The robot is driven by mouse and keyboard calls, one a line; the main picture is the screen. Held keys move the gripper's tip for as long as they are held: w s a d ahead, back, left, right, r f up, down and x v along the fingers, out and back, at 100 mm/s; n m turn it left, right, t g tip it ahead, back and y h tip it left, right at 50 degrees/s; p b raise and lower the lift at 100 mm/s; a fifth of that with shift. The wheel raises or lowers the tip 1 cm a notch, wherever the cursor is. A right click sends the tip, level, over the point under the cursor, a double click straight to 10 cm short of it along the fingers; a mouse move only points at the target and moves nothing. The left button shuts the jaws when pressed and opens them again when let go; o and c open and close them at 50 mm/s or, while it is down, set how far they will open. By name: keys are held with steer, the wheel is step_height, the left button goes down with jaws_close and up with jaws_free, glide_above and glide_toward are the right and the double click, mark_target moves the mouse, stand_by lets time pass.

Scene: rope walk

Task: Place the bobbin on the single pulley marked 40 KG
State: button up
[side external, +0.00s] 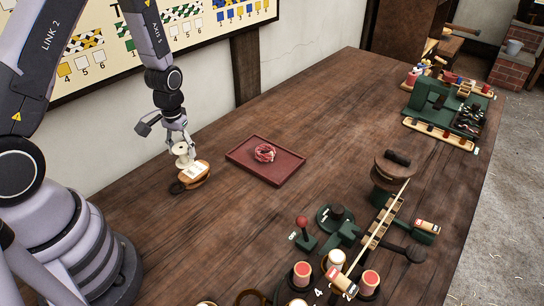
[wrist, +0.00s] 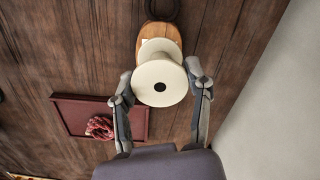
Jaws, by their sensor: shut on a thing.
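A white bobbin (side external: 185,159) is held upright in my gripper (side external: 179,143). In the wrist view the round end of the bobbin (wrist: 161,72) sits between my two fingers (wrist: 161,88), one on each side. A wooden single pulley (side external: 198,176) with a dark ring at one end lies on the bench right below the bobbin. Its pale label is partly covered and too small to read. In the wrist view the pulley (wrist: 166,31) shows past the bobbin, which hides part of it. I cannot tell whether bobbin and pulley touch.
A dark red tray (side external: 240,155) with a red cord bundle (side external: 265,152) stands to the right of the pulley. Green rope-making gear (side external: 347,232) and several bobbins fill the front right. More gear (side external: 437,101) stands at the far end. Bare bench lies between.

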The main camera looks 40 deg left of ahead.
mark_target(185, 161)
steer(key=shift+f, duration=1.95)
steer(key=shift+f, duration=0.15)
steer(key=o, duration=1)
